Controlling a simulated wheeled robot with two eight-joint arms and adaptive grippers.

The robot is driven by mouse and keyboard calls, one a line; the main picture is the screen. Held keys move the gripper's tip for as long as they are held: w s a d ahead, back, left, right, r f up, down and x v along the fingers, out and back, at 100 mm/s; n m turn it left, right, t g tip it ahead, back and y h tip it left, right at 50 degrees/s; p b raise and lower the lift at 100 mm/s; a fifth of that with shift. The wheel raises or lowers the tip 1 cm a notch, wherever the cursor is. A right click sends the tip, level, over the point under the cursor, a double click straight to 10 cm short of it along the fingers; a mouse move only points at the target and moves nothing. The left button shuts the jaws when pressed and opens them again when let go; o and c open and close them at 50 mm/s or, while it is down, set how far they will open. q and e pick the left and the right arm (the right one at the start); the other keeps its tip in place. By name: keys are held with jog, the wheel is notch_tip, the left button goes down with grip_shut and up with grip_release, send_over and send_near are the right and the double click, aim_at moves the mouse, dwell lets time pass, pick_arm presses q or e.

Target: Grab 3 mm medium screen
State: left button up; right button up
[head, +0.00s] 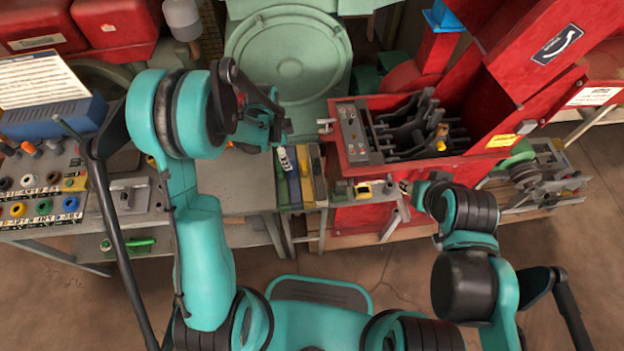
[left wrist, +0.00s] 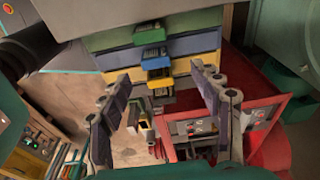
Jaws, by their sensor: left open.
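A row of coloured screens stands at the bench edge: green (head: 281,190), blue (head: 294,188) and yellow (head: 306,187). In the left wrist view they show as stacked green (left wrist: 205,20), blue (left wrist: 203,43) and yellow (left wrist: 207,63) bands with small tabs on their front. I cannot read which is the 3 mm medium one. My left gripper (head: 278,130) is above the far end of the row. In the left wrist view its fingers (left wrist: 160,76) are spread, one to each side of the tabs, with nothing held. My right gripper (head: 396,198) is by the red machine's front; its jaws are unclear.
The red machine (head: 350,215) with an open top and dark levers (head: 415,125) stands right of the screens. A button panel (head: 40,195) and a blue box (head: 50,118) are at left. A round green housing (head: 288,62) is behind. The grey bench (head: 245,180) is partly bare.

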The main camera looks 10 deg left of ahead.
aim_at(293, 177)
pick_arm(q)
jog(key=f, duration=0.1)
jog(key=f+b, duration=0.1)
jog(key=f, duration=0.1)
jog(key=shift+d, duration=0.3)
jog(key=f+b, duration=0.1)
jog(key=f, duration=0.1)
jog(key=d+f+b, duration=0.1)
jog(key=f, duration=0.2)
jog(key=shift+s, duration=0.1)
jog(key=shift+c, duration=0.6)
grip_shut()
